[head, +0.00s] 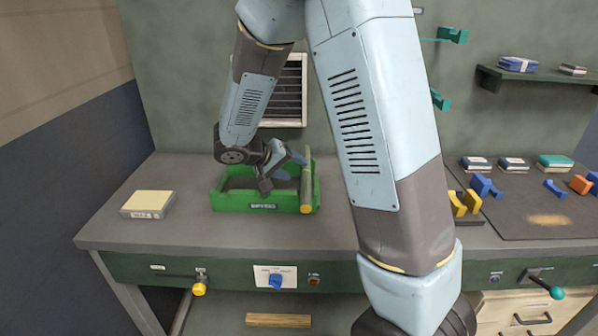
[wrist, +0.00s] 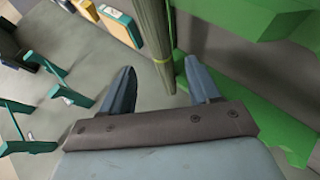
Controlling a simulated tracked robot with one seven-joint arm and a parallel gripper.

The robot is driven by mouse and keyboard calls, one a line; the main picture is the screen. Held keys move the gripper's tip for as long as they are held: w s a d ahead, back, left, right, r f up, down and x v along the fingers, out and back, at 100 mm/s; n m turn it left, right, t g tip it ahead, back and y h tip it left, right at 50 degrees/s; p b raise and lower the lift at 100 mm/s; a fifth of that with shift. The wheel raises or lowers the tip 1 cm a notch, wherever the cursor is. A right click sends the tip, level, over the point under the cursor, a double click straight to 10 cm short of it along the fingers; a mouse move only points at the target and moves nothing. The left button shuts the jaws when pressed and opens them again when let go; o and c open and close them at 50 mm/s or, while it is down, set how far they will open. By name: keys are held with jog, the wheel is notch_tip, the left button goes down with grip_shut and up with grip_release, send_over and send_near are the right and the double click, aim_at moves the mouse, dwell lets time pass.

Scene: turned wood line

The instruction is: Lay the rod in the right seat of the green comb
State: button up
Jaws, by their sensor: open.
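The rod (head: 307,185) is olive-green with a yellow near end. In the head view it runs front to back at the right side of a bright green tray-like holder (head: 230,201), its near end over the front wall. I cannot make out separate comb seats. My gripper (head: 291,166) is open just left of the rod, above the holder. In the wrist view the rod (wrist: 153,35) with its yellow-green band reaches down to between the two fingertips of my gripper (wrist: 165,80), touching neither visibly. The green holder (wrist: 235,70) fills the right side there. My arm hides part of the bench.
A cream box (head: 148,204) lies on the bench at left. Yellow V-shaped blocks (head: 465,203), blue blocks (head: 485,185) and an orange block (head: 581,184) stand at right. Teal brackets (head: 452,35) jut from the wall.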

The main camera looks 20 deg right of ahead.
jog(key=v, duration=0.9)
jog(key=s+d+r+y, duration=0.3)
jog(key=s+r, duration=0.1)
jog(key=s, duration=0.4)
jog(key=s+d+r+t+y, duration=0.1)
jog(key=s+d+r+y, duration=0.2)
jog(key=s, duration=0.4)
jog(key=s+d+r+n+y, duration=0.1)
jog(key=s+d+r+y, duration=0.2)
jog(key=s+d+r, duration=0.2)
jog(key=shift+s+r+t+y, duration=0.4)
jog(key=shift+s, duration=1.45)
jog(key=shift+d, duration=0.15)
jog(key=shift+c, duration=0.2)
dwell(0.6)
